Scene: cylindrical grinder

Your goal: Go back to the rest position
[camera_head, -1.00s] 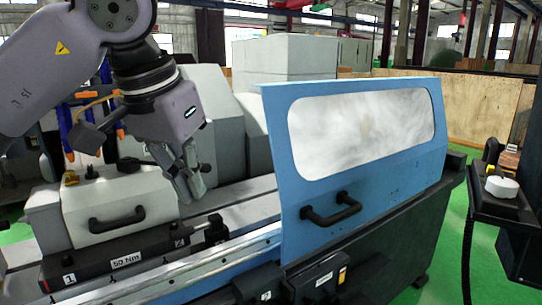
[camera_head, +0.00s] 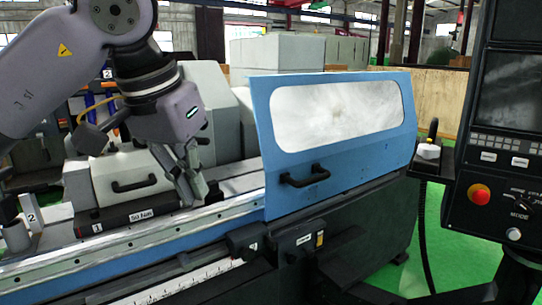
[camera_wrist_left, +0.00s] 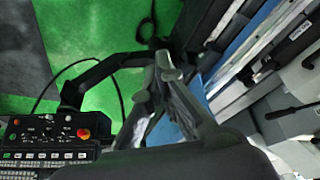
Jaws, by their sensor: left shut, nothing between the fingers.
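My left gripper (camera_head: 188,190) hangs from the arm that comes in from the left in the head view. It is shut and empty, above the grinder bed in front of the grey headstock. In the left wrist view its fingers (camera_wrist_left: 165,70) come together over the machine's side and the green floor. The cylindrical grinder (camera_head: 200,225) fills the middle of the head view. Its blue sliding door (camera_head: 262,150) with a window and black handle (camera_head: 305,176) stands to the right of the gripper, apart from it. My right gripper is not in view.
A control panel (camera_head: 500,190) with a red button stands at the right; it also shows in the left wrist view (camera_wrist_left: 50,135). A black box marked 50 Nm (camera_head: 140,215) lies on the bed below the gripper. Green floor (camera_head: 465,260) is free between machine and panel.

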